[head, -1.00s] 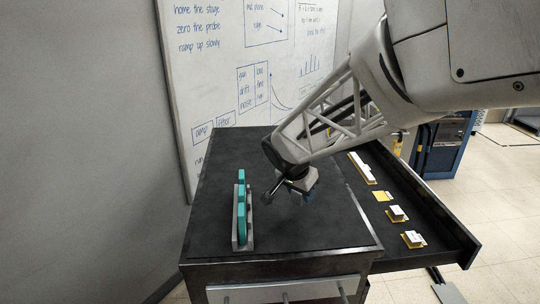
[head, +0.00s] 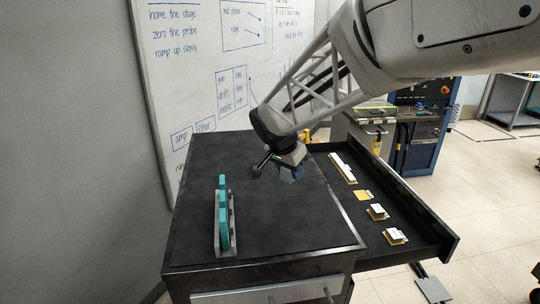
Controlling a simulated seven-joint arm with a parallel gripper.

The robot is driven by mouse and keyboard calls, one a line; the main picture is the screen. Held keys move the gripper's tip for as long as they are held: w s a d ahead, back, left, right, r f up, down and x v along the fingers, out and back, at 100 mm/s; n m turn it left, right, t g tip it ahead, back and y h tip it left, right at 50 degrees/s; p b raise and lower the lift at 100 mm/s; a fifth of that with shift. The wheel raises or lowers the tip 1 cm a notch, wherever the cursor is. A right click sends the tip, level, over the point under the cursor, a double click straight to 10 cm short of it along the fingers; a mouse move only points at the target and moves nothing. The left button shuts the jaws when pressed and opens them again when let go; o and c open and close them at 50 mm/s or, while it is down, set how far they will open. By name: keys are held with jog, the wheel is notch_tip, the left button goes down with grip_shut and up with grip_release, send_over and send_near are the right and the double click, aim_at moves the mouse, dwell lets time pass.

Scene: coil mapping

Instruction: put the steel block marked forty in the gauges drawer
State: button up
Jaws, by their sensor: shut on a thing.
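My gripper (head: 291,174) hangs over the right part of the black cabinet top, near its edge with the open drawer. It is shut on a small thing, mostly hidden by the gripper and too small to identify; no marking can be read. The open drawer (head: 446,242) sticks out on the right side of the cabinet. Inside it lie a long white piece (head: 342,167), a bare yellow pad (head: 363,195), and two white blocks on yellow pads, a middle one (head: 377,210) and a near one (head: 395,235). Their markings are not legible.
A grey rack (head: 232,238) holding teal upright pieces (head: 223,215) stands on the left of the cabinet top (head: 285,225). A closed drawer front (head: 250,294) is below the near edge. A whiteboard (head: 205,70) stands behind. A blue equipment cabinet (head: 420,135) is at the back right.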

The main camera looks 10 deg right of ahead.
jog(key=w+d+m+g, duration=0.1)
jog(key=w+d+m, duration=0.3)
jog(key=w+d, duration=0.95)
jog(key=m+g+h, duration=0.1)
jog(key=m+g, duration=0.1)
jog(key=m, duration=0.2)
send_over(365, 195)
jog(key=a, duration=0.1)
notch_tip(365, 195, down, 14)
jog(key=r, duration=0.1)
jog(key=shift+w+a+f, duration=0.15)
jog(key=shift+f, duration=0.35)
jog(key=shift+f, duration=3.1)
jog(key=shift+f, duration=1.9)
jog(key=shift+f, duration=0.15)
